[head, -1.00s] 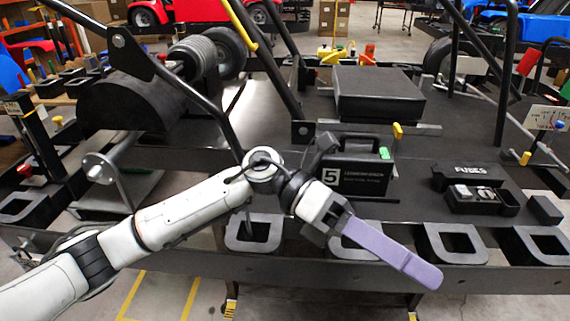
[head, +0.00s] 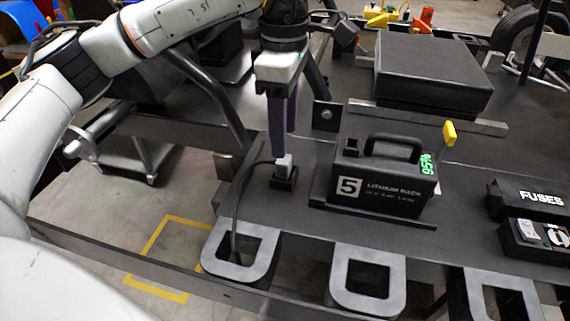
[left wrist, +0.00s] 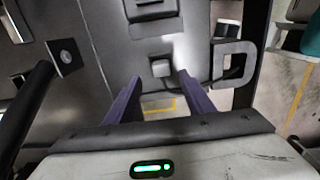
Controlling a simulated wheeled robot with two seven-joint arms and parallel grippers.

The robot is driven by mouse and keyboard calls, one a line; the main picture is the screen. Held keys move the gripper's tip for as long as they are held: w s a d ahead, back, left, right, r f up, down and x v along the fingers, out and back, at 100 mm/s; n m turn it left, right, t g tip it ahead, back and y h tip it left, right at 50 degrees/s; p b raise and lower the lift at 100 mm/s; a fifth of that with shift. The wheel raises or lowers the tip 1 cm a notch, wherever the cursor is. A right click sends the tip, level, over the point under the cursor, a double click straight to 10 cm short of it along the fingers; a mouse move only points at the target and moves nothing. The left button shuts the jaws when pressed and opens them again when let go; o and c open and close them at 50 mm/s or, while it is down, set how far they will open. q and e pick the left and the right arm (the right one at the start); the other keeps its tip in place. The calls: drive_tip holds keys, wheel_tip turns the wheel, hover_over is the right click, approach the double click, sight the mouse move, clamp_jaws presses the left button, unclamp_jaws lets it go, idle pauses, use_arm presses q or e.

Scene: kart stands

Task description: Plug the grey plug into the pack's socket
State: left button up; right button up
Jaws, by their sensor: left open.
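The grey plug (head: 284,163) stands upright in a small black holder (head: 283,182) on the dark deck, with a black cable running left and down from it. My left gripper (head: 281,148), with long purple fingers, points down right above the plug. In the left wrist view the fingers are apart, and the plug (left wrist: 161,68) shows between and beyond their tips. I cannot tell if they touch it. The black lithium pack (head: 385,187), marked 5, with a handle and a green 95% display, stands right of the plug. Its socket cannot be made out. My right gripper is not in view.
A yellow-topped lever (head: 449,134) stands behind the pack. A black fuse box (head: 535,238) is at the right, and a large black box (head: 432,72) is behind. Square-holed frames (head: 367,270) line the front edge. A slanted bar (head: 210,90) is left of the gripper.

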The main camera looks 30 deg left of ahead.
sight(284, 169)
use_arm(q)
drive_tip(key=shift+s+f, duration=0.15)
drive_tip(key=shift+f, duration=2.65)
drive_tip(key=c, duration=1.1)
